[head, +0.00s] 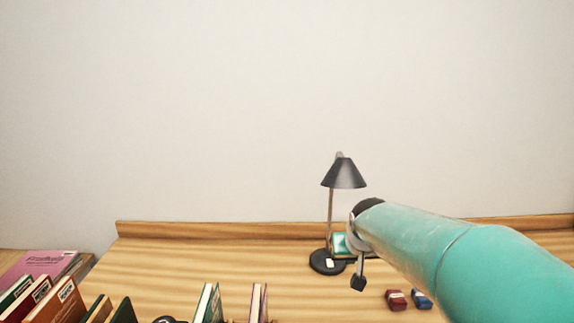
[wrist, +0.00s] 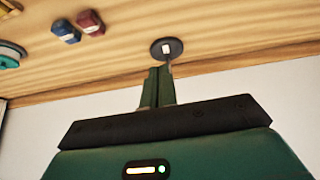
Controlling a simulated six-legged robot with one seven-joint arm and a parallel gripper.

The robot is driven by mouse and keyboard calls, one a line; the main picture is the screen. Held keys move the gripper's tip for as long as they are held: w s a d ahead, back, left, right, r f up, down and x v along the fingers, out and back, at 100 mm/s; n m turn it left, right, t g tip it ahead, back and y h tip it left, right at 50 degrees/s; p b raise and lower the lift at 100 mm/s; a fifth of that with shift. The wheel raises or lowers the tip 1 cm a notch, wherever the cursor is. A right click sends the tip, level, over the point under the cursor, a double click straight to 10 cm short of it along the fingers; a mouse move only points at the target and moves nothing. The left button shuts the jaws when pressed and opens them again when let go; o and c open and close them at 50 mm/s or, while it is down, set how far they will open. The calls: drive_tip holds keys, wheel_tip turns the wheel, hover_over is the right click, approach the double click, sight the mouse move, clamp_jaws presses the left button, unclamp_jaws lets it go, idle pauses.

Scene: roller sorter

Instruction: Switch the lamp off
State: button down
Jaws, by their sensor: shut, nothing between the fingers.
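A black desk lamp (head: 343,174) with a cone shade and thin stem stands on the desk near the back wall. Its round dark base (head: 316,264) carries a small white switch (head: 329,263). In the wrist view the base (wrist: 157,47) and the white switch (wrist: 167,48) show just beyond my fingertips. My gripper (wrist: 158,69) is shut and empty, its green fingers together, apart from the switch as far as I can tell. In the head view my arm reaches in from the right, and the gripper itself is hard to make out. I cannot tell whether the lamp is lit.
A red toy car (head: 395,299) and a blue toy car (head: 421,299) lie right of the lamp. A teal object (head: 343,243) is partly hidden behind my arm. Books (head: 58,303) stand at the front left.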

drive_tip(key=s+g, duration=0.1)
drive_tip(key=s, duration=2.5)
drive_tip(key=shift+d+r, duration=0.1)
drive_tip(key=shift+d, duration=0.05)
